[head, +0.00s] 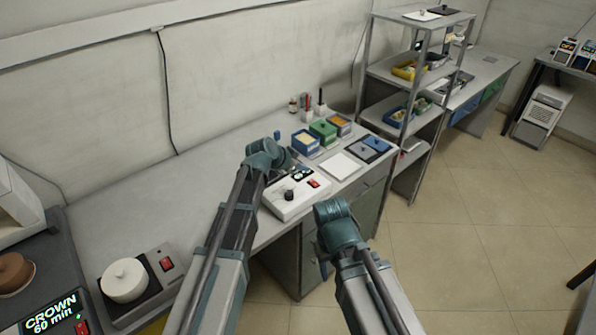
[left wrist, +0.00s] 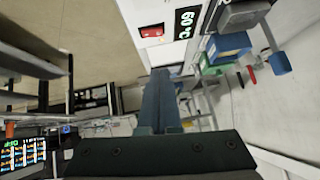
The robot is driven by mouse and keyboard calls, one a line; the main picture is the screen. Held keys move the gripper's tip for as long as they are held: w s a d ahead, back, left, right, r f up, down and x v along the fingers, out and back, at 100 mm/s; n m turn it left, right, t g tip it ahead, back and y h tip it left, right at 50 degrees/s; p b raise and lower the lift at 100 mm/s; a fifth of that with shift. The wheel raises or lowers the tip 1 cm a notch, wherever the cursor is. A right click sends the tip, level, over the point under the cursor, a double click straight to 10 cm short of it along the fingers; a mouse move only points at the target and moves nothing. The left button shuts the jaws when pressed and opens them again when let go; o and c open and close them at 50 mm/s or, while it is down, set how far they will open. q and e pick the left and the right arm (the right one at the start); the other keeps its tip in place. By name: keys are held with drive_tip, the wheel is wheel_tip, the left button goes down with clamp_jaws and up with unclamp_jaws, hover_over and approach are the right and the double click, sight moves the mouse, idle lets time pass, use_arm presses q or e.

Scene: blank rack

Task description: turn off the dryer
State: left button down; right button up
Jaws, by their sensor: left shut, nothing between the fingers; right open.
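A white box (head: 292,197) with a black knob, a dark display and a red switch (head: 314,183) stands on the bench, probably the dryer. In the left wrist view its display (left wrist: 187,32) reads 60 °C, beside the red switch (left wrist: 152,32). My left gripper (head: 291,163) is over the bench just behind the box. Its fingers (left wrist: 161,100) are shut and empty, with their tips showing just below the box in the left wrist view. My right gripper (head: 325,269) is open, low in front of the bench and mostly hidden by its own arm.
A metal shelf (head: 398,75) stands farther right. A dark unit (head: 148,290) with a white round top is at left.

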use_arm(q)
drive_tip(key=b, duration=0.4)
hover_over(314, 180)
drive_tip(key=s+a, duration=0.2)
drive_tip(key=s, duration=0.1)
drive_tip(key=f, duration=0.4)
drive_tip(key=shift+w+d+f, duration=0.1)
drive_tip(key=shift+w+f, duration=0.1)
drive_tip(key=shift+f, duration=0.05)
drive_tip(key=f+b, duration=0.2)
drive_tip(key=f, duration=0.1)
drive_tip(key=shift+w+b, duration=0.2)
drive_tip(key=shift+b, duration=0.1)
drive_tip(key=shift+f+b, duration=0.35)
drive_tip(key=shift+f, duration=0.05)
